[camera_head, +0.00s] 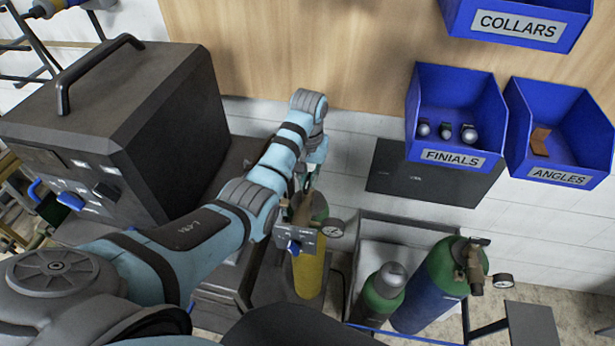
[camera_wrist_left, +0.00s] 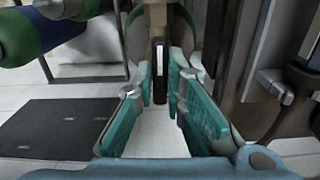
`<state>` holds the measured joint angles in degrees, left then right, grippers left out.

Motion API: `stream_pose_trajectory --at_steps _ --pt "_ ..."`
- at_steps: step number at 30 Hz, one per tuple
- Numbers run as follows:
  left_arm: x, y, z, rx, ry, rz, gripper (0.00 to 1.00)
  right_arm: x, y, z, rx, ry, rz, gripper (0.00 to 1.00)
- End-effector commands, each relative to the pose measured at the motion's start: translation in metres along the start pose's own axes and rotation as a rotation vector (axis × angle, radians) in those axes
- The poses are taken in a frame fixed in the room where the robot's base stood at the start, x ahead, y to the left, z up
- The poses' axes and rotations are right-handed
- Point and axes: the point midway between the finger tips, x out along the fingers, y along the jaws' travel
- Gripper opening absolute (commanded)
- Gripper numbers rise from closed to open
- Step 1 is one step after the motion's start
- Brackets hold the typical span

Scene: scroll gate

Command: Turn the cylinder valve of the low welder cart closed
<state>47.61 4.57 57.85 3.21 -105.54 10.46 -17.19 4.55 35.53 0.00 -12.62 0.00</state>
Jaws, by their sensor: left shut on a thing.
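The yellow gas cylinder (camera_head: 309,275) with a green shoulder stands upright beside the grey welder box (camera_head: 130,130). Its valve and gauge (camera_head: 331,229) are at its top, partly hidden by my left arm. My left gripper (camera_head: 314,160) is at the valve, above the cylinder. In the left wrist view, the teal fingers of the left gripper (camera_wrist_left: 160,82) are closed in on both sides of a dark, edge-on valve handle (camera_wrist_left: 159,88) with a pale strip. The handle's turned position cannot be told. My right gripper is not in view.
Two other cylinders, a small green one (camera_head: 379,294) and a larger blue-green one (camera_head: 437,285), stand to the right in a frame. Blue bins of finials (camera_head: 456,100) and angles (camera_head: 562,130) hang on the wall. A dark flat panel (camera_head: 428,182) lies behind.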

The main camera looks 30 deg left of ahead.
Motion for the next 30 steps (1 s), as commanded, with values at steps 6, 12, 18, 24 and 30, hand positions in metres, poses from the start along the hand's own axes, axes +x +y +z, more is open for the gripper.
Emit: stream_pose_trajectory --at_steps 6,12,18,24,30 --pt "-0.0003 -0.0008 -0.0004 0.010 0.001 -0.001 0.00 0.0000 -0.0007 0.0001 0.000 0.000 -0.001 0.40" --pt "-0.0004 -0.0004 -0.0004 0.071 0.001 -0.001 0.00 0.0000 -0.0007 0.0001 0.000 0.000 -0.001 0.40" --pt "-0.0004 -0.0003 -0.0005 0.198 0.002 -0.001 0.00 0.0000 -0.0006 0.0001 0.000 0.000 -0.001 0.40" --pt "-0.0005 0.0001 -0.0006 0.376 0.002 -0.001 0.00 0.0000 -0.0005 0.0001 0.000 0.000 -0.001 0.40" --pt "-0.0006 0.0004 -0.0007 0.567 0.002 -0.001 0.00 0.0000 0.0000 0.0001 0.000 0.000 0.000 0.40"
